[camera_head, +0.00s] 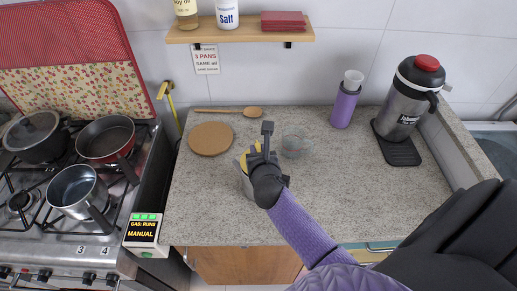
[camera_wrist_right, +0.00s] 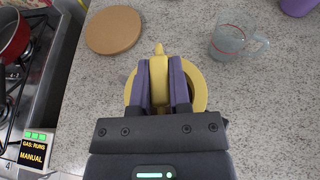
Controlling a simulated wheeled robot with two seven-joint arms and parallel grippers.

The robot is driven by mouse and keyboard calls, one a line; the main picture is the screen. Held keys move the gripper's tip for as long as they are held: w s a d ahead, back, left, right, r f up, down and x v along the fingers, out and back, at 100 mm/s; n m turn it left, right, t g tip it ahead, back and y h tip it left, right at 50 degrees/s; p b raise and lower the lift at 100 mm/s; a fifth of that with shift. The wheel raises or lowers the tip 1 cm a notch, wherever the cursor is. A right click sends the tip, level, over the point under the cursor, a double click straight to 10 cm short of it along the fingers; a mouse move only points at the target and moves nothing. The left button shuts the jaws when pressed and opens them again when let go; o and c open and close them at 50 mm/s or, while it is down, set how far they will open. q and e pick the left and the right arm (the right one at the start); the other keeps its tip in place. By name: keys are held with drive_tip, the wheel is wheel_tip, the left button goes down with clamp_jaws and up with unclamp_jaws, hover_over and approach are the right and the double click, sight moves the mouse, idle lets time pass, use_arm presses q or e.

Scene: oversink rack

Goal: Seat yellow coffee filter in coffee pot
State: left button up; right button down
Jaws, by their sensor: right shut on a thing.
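The yellow coffee filter (camera_head: 243,161) is in the fingers of my right gripper (camera_head: 259,158), over the middle of the counter. In the right wrist view the purple fingers are shut on the yellow handle of the filter (camera_wrist_right: 201,88), and its round rim spreads out on both sides beneath them. A silvery vessel (camera_head: 246,187), which looks like the coffee pot, stands under the filter and is mostly hidden by the gripper. I cannot tell whether the filter touches its rim. My left gripper is not in view.
A glass cup (camera_head: 293,146) stands close to the right of the gripper. A round cork mat (camera_head: 210,138) and a wooden spoon (camera_head: 245,111) lie behind. A purple bottle (camera_head: 345,103) and a red-lidded flask (camera_head: 408,98) stand farther right. The stove with pans is left.

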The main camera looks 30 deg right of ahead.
drive_tip(key=shift+f+b, duration=0.5)
drive_tip(key=shift+f, duration=0.25)
unclamp_jaws()
idle(0.5)
wheel_tip(320, 180, up, 7)
drive_tip(key=p, duration=0.8)
drive_tip(key=shift+r, duration=0.1)
